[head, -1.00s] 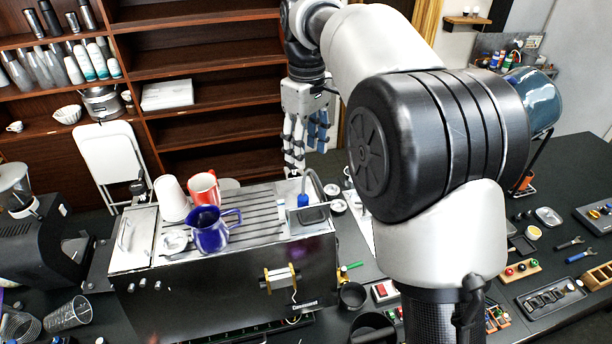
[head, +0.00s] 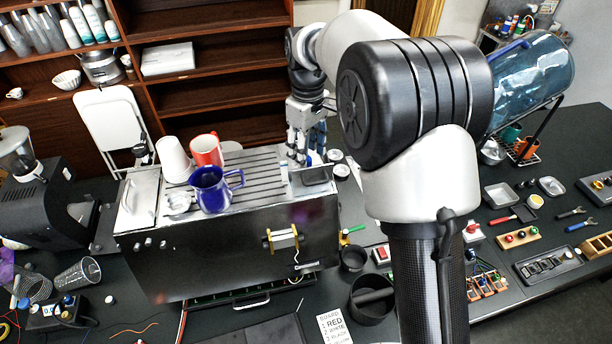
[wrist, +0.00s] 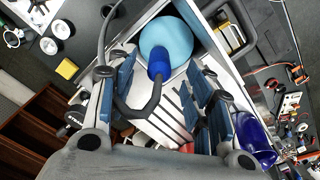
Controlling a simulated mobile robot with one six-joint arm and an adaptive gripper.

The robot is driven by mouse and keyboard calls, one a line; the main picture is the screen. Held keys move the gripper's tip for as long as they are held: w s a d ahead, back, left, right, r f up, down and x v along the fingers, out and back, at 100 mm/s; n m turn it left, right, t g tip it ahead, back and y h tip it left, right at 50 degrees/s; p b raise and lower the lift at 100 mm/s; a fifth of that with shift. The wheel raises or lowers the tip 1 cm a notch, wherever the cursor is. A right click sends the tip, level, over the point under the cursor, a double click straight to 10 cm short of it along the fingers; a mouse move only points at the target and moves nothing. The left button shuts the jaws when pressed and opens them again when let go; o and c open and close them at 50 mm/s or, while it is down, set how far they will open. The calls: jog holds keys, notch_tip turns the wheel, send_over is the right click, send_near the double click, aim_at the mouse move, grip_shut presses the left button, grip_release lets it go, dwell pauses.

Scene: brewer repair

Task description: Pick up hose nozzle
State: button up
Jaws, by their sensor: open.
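The hose nozzle (wrist: 158,66) shows in the wrist view as a dark blue cap on a dark curved hose, in front of a light blue round surface (wrist: 175,38). My gripper (wrist: 162,92) is open, with one blue-padded finger on each side of the nozzle and hose. I cannot tell whether either finger touches them. In the head view my gripper (head: 304,158) points down over the right end of the espresso machine (head: 225,250). There my fingers largely hide the nozzle.
A blue pitcher (head: 211,190), a red mug (head: 206,150) and a white cup (head: 173,160) stand on the machine's top, left of my gripper. A shelf unit (head: 205,60) stands behind. Tools and small parts cover the counter at right.

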notch_tip(320, 180, down, 5)
jog(key=shift+w+a+r, duration=0.1)
jog(key=shift+w+a, duration=0.05)
jog(key=shift+c, duration=0.3)
grip_shut()
dwell(0.3)
